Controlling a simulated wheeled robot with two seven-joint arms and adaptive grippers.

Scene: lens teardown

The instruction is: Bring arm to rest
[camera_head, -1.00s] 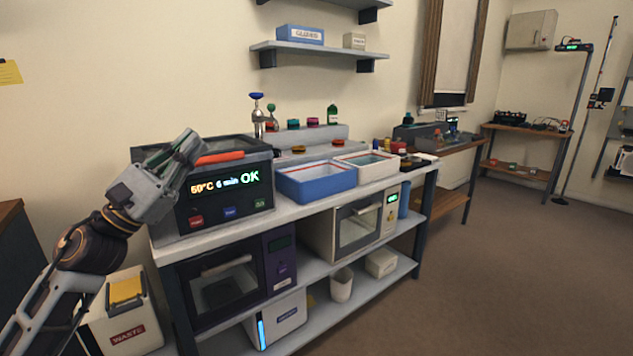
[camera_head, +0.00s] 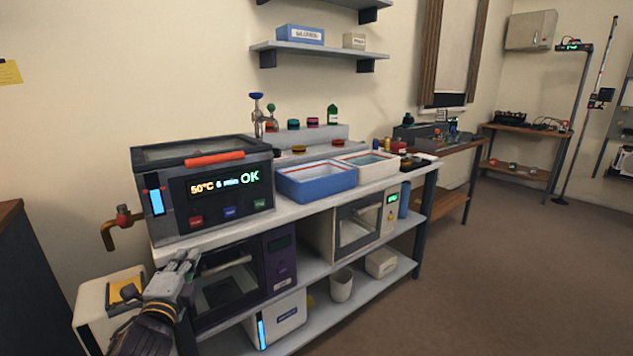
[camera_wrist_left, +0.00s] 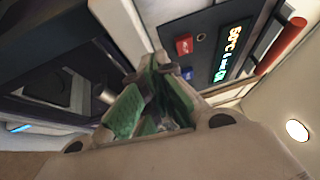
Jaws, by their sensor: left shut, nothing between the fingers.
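My left gripper (camera_head: 181,267) is low at the left in the head view, in front of the bench's left end and beside the waste bin. Its fingers also show in the left wrist view (camera_wrist_left: 155,70), where the green pads come together at the tips with nothing between them. The arm behind it comes in from the bottom left edge. My right gripper is in neither view.
A heated bath (camera_head: 205,190) with a lit "50°C 6 min OK" panel and a brass tap stands on the bench's left end. A dark oven (camera_head: 235,280) sits below it, close to my gripper. The waste bin (camera_head: 95,295) is at the left. The floor (camera_head: 480,290) at the right is clear.

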